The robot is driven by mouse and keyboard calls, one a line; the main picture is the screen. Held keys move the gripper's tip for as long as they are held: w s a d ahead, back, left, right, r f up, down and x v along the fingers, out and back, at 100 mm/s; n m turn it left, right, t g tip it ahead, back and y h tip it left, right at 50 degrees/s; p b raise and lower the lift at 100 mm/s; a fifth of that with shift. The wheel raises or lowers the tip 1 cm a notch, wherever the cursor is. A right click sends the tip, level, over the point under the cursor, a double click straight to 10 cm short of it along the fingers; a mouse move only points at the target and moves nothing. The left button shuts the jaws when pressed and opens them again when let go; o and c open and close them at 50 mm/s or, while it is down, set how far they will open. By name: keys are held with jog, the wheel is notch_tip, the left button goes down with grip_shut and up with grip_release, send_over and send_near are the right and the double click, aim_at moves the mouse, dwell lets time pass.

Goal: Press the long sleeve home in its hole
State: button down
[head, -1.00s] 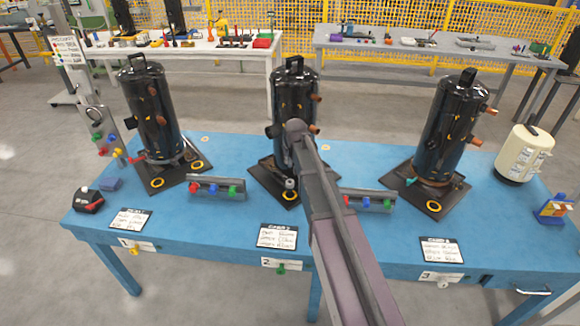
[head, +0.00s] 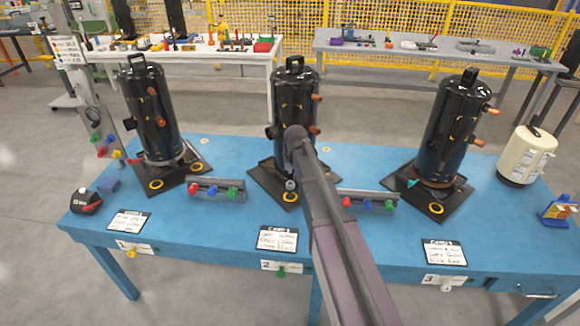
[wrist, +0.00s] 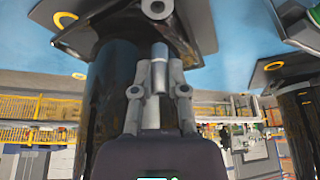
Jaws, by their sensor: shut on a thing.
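My gripper (wrist: 158,90) is shut on the long sleeve (wrist: 160,68), a slim silvery-grey cylinder between the two fingers in the wrist view. The sleeve's free end points up the picture towards the black base plate (wrist: 195,28) of the middle compressor. A grey ring with a dark hole (wrist: 155,8) shows at the top, apart from the sleeve's end in the picture. I cannot tell how deep any hole is filled. In the head view the middle compressor (head: 294,85) stands upright on its plate, and my arm hides the gripper and sleeve.
Black compressors stand left (head: 148,110) and right (head: 450,130) on the blue table (head: 215,245). Small racks of coloured pieces (head: 215,190) (head: 368,203) sit between the plates. A cream canister (head: 525,156) is far right. The table front is mostly clear around the flat cards.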

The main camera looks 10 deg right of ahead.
aim_at(290, 182)
jog(key=shift+f+b, duration=1.9)
jog(key=shift+f, duration=0.25)
jog(key=shift+f+b, duration=1.2)
dwell(0.6)
jog(key=c, duration=0.6)
grip_release()
jog(key=shift+r, duration=0.2)
notch_tip(290, 182, up, 8)
jog(key=p, duration=0.8)
jog(key=shift+f, duration=0.1)
